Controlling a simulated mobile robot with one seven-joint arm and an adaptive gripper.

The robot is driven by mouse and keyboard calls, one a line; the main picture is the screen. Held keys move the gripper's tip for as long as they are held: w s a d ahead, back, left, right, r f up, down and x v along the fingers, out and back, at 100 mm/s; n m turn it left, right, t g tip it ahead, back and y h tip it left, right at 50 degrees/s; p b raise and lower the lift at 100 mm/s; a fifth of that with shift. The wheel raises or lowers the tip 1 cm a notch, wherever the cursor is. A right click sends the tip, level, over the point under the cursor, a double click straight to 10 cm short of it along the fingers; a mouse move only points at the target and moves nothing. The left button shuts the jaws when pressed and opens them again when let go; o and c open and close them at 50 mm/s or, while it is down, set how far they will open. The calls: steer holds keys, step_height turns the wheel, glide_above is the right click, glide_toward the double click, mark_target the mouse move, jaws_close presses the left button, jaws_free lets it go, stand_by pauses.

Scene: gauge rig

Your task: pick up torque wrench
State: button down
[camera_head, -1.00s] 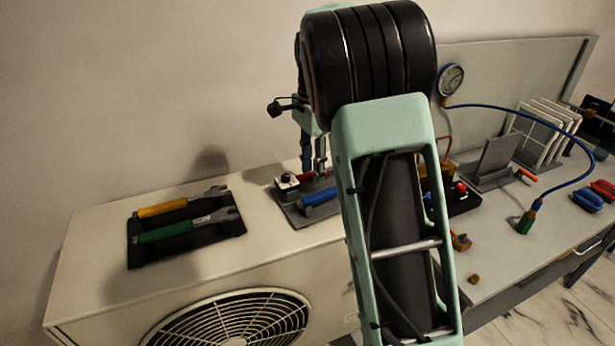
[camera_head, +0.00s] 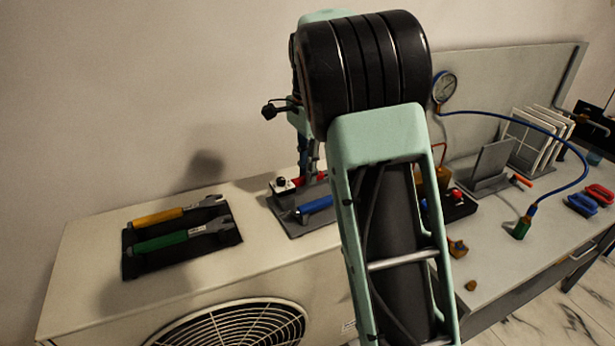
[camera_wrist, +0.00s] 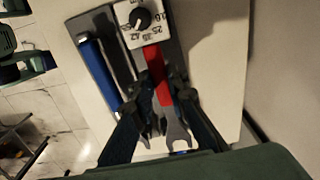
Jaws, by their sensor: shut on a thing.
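The torque wrench shows in the wrist view as a red grip (camera_wrist: 156,72) with a grey open-ended head (camera_wrist: 177,134), running down from a white block with a black knob and numbers (camera_wrist: 141,19). My gripper (camera_wrist: 158,88) has its two fingers on either side of the red grip, shut on it. In the head view the white block (camera_head: 282,185) and a bit of red (camera_head: 309,179) show on a dark tray; my arm hides most of the gripper. I cannot tell whether the wrench is clear of the tray.
A blue-handled tool (camera_head: 316,206) lies close beside the wrench on the dark tray (camera_head: 290,221). Yellow (camera_head: 158,217) and green (camera_head: 161,242) handled wrenches lie on a black mat at left. A gauge (camera_head: 445,87) with a blue hose stands at right. The unit's top between is clear.

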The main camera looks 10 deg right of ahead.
steer(key=s+d+r+b, duration=0.1)
steer(key=s+r+b, duration=0.2)
steer(key=s+r, duration=0.8)
steer(key=s, duration=0.3)
steer(key=shift+r, duration=0.3)
steer(key=shift+d, duration=0.1)
steer(key=c, duration=2.6)
jaws_free()
jaws_close()
